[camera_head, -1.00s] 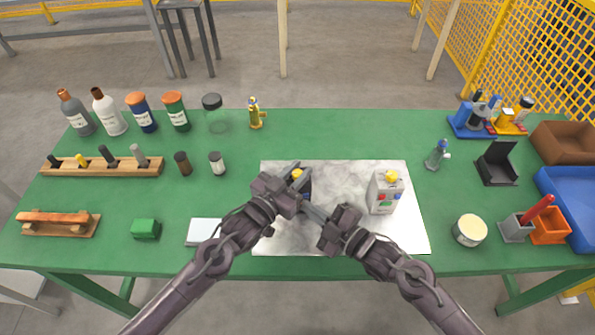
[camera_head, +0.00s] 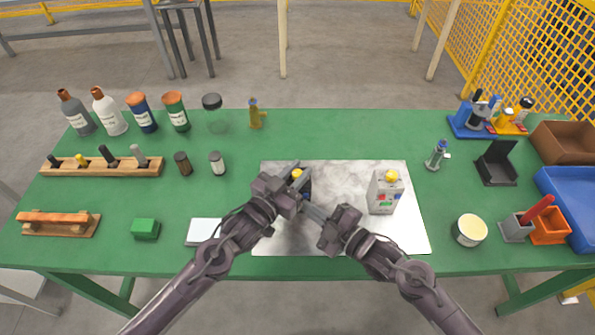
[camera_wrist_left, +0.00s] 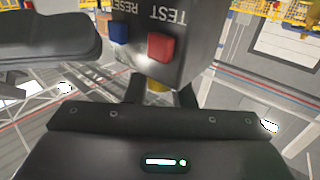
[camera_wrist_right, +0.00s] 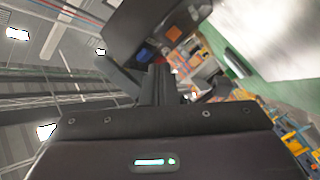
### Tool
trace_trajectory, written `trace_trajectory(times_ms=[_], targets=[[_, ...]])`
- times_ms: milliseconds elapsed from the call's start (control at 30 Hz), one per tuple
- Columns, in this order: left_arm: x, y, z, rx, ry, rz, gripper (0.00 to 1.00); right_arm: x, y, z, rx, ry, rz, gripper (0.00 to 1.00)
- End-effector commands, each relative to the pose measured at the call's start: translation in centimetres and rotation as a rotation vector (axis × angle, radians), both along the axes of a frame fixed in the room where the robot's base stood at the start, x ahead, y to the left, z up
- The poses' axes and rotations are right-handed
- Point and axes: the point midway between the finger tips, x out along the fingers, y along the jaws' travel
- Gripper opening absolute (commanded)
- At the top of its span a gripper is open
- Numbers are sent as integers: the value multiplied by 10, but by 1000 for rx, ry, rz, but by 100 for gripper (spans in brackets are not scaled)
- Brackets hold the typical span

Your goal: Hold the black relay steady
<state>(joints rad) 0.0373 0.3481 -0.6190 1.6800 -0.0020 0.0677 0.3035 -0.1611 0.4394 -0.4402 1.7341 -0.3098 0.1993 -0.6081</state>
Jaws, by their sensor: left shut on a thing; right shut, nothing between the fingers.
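The black relay (camera_head: 306,184), with a yellow knob on top, stands on the left part of the pale mat (camera_head: 340,175), mostly hidden behind my left gripper (camera_head: 294,188). My left gripper is shut on it. In the left wrist view the relay (camera_wrist_left: 185,45) shows a blue button, a red button and the words RESET and TEST. My right gripper (camera_head: 308,208) is shut and empty, its tips close to the relay's front side; I cannot tell whether they touch. The relay (camera_wrist_right: 150,30) also shows, dark, ahead of the right fingers in the right wrist view.
A white relay (camera_head: 385,193) with a yellow knob stands on the mat to the right. A round tin (camera_head: 469,231), a white pad (camera_head: 204,231) and a green block (camera_head: 145,229) lie around the mat. Bottles line the back left; bins line the right edge.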

Motion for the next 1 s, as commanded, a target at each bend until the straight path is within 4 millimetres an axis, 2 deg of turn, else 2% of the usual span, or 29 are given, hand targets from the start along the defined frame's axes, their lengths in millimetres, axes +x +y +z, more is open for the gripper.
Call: trace_trajectory(times_ms=[1000], targets=[[0,0,0,0,0,0,0,9,0,0,0,0,0,0]])
